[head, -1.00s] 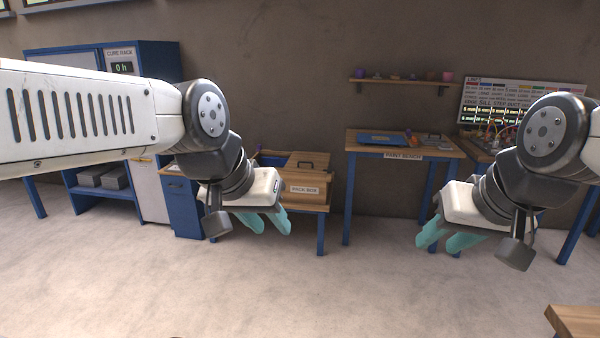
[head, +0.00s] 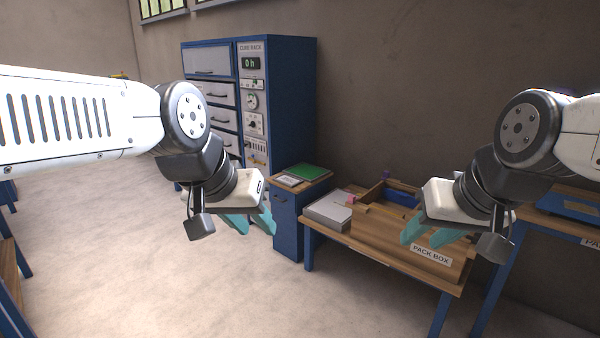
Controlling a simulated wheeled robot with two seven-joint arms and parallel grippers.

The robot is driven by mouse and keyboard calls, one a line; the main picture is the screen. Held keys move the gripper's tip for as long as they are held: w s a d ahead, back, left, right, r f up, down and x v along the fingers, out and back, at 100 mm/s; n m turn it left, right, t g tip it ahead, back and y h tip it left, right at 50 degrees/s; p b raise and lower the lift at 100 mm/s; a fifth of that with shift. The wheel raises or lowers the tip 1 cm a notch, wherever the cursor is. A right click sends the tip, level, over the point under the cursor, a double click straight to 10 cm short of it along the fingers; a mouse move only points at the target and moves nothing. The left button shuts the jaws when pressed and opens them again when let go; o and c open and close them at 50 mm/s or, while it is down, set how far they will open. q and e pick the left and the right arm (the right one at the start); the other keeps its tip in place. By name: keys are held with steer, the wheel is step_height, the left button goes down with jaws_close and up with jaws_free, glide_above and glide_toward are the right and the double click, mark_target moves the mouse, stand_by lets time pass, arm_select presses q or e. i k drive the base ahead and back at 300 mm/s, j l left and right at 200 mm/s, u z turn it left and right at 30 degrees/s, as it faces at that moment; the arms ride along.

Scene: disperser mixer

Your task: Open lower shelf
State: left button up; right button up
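The blue cure rack (head: 290,95) stands against the wall left of centre. It has a grey upper door (head: 207,62) and several grey drawer fronts (head: 217,94) with dark handles below it, all looking shut. My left arm hides its lower left part, so the lowest shelf front cannot be seen clearly. My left gripper (head: 252,222) hangs in front of the rack, well short of it, with its teal fingers apart and empty. My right gripper (head: 425,237) is in front of the pack box, its teal fingers apart and empty.
A small blue cabinet (head: 286,222) with a green mat (head: 309,171) stands right of the rack. A bench with the wooden pack box (head: 376,238) and a grey case (head: 328,211) follows. Open floor (head: 120,270) lies left and ahead. A table edge (head: 12,262) is at far left.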

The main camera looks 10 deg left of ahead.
mark_target(226, 118)
steer(key=i+j+u, duration=0.15)
steer(key=i+u, duration=0.6)
steer(key=i+l+u, duration=0.1)
steer(key=i+u, duration=0.25)
steer(key=i, duration=2.15)
steer(key=i+u, duration=0.2)
steer(key=i, duration=0.2)
steer(key=i+l+u, duration=0.2)
steer(key=i, duration=0.25)
steer(key=i+l+u, duration=0.25)
steer(key=i, duration=0.15)
